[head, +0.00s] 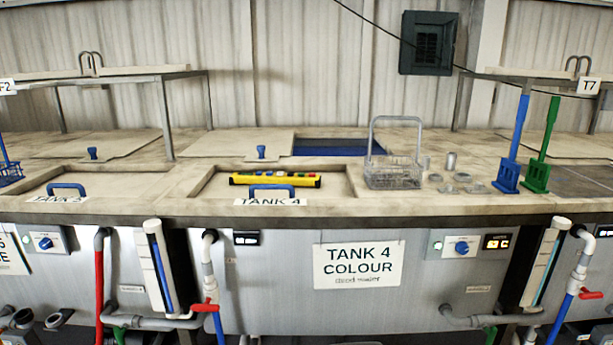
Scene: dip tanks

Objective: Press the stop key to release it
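A yellow control pendant (243,180) with a row of small coloured keys lies on the recessed lid of tank 4 (335,188), behind the lid's blue handle (272,189). A reddish key shows near its right end, but the keys are too small to tell for sure which is the stop key or whether it is pressed in. My gripper is not in view.
A wire basket (393,178) with a tall handle stands right of the pendant, with small metal parts (462,177) beside it. Blue (507,178) and green (537,176) long-handled tools stand further right. Raised shelves (125,72) stand behind at both sides.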

